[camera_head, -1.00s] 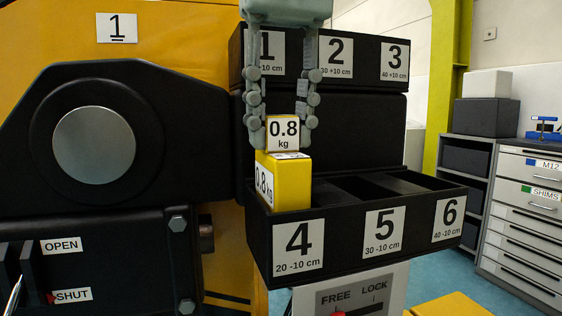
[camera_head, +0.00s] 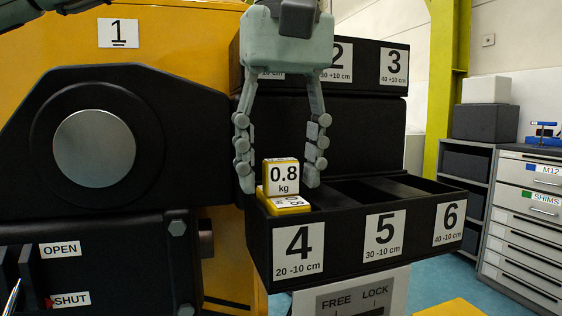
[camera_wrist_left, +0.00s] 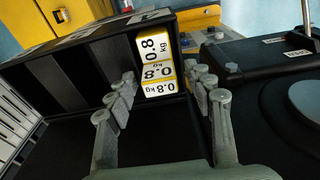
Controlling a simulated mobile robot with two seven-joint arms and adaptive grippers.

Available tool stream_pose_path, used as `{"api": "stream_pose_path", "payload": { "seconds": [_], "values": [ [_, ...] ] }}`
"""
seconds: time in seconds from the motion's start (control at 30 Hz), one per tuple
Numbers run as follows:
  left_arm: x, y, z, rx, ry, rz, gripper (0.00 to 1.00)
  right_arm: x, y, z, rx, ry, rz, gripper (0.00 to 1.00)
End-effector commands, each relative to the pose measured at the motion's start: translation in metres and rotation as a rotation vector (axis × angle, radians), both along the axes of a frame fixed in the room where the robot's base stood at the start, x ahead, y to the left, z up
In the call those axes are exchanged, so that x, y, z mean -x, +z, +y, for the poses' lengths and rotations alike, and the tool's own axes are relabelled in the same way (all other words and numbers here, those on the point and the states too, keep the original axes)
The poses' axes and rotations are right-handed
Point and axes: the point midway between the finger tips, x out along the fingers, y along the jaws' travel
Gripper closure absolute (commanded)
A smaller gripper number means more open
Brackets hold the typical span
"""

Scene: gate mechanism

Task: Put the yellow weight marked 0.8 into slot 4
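The yellow weight marked 0.8 (camera_head: 290,203) sits down in slot 4 (camera_head: 298,249) of the lower black tray, with its body mostly below the rim. Its top block with the 0.8 kg label stands above the rim, and it also shows in the left wrist view (camera_wrist_left: 155,62). My left gripper (camera_head: 280,183) is open, its fingers spread on either side of the top block with visible gaps. The weight's lower part is hidden by the tray front. My right gripper is not in view.
Slots 5 (camera_head: 384,236) and 6 (camera_head: 448,223) look empty. The upper black tray (camera_head: 372,62) with slots 1 to 3 stands behind my left gripper. A black housing with a round grey disc (camera_head: 94,149) is to the left. Grey drawers (camera_head: 523,220) stand at right.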

Motion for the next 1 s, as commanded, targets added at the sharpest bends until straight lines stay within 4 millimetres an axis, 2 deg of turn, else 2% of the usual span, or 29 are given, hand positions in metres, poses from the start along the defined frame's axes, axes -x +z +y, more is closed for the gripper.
{"api": "stream_pose_path", "payload": {
  "seconds": [0.33, 0.47, 0.67, 0.9, 1.0],
  "values": [
    [0.0, 0.001, 0.0, 0.0, 0.0, 0.0, 0.47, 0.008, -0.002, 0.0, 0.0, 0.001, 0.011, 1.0],
    [0.0, 0.01, -0.001, 0.002, 0.0, -0.002, 0.47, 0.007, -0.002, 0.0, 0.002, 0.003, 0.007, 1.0],
    [0.005, 0.048, -0.003, 0.002, 0.002, -0.003, 0.47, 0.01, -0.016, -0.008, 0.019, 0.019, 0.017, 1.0],
    [0.011, 0.097, -0.004, 0.001, 0.004, -0.006, 0.47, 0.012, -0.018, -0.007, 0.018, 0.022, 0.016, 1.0],
    [0.012, 0.108, -0.005, -0.005, 0.004, -0.001, 0.47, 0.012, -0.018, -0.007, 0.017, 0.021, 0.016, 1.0]
  ]
}}
